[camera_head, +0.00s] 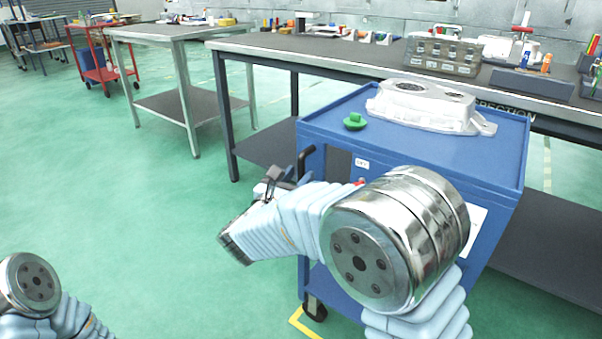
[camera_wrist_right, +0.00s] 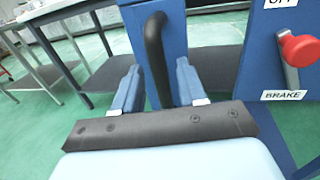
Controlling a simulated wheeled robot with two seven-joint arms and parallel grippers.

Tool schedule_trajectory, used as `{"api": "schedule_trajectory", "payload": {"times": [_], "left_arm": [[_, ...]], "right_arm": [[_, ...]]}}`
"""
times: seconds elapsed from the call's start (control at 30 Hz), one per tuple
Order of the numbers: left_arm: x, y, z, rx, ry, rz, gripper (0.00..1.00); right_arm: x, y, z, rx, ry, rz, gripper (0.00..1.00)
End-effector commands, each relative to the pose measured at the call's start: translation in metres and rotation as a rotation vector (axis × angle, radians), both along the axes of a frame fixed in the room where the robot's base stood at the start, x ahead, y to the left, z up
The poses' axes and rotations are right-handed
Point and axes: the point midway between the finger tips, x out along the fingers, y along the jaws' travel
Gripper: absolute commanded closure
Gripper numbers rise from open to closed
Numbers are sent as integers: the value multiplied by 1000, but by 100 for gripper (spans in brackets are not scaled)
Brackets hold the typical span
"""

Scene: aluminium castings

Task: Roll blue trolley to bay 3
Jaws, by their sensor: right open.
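The blue trolley (camera_head: 470,150) stands in front of the dark-topped bench, with a silver aluminium casting (camera_head: 425,106) and a green knob-like piece (camera_head: 355,121) on top. Its black handle (camera_head: 305,160) is on the left end. My right gripper (camera_head: 275,182) is at that handle, partly hidden by its own wrist. In the right wrist view, the handle (camera_wrist_right: 155,50) stands between the two spread blue fingers (camera_wrist_right: 158,88), with gaps on both sides. A red brake knob (camera_wrist_right: 300,49) sits on the trolley panel, between the labels OFF and BRAKE. My left gripper is out of view; only its arm shows.
A long bench (camera_head: 290,52) with bins and tools runs behind the trolley. A smaller table (camera_head: 165,32) and a red cart (camera_head: 100,72) stand at the back left. Yellow floor tape (camera_head: 298,322) shows by the front caster (camera_head: 315,308). The green floor at left is clear.

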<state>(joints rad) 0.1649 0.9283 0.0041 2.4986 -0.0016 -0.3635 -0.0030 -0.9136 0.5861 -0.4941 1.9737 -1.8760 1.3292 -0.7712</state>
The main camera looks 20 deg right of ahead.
Motion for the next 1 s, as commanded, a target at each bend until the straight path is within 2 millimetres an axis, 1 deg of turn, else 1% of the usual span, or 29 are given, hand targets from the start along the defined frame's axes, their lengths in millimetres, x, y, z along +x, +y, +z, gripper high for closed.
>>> {"api": "schedule_trajectory", "payload": {"times": [0.1, 0.2, 0.5, 0.77, 0.8, 1.0], "left_arm": [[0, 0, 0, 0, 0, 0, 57], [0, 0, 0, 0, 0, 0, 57], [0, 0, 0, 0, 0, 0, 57], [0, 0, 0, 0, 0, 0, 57], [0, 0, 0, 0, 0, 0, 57], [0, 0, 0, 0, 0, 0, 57]], "right_arm": [[11, -9, 0, 0, 0, 0, 59], [16, -14, -1, 0, 1, 0, 59], [18, -15, -1, 0, 1, 1, 59], [18, -15, -1, 1, 1, 1, 99], [18, -15, -1, 1, 1, 1, 100], [17, -15, -1, 1, 1, 1, 100]]}}
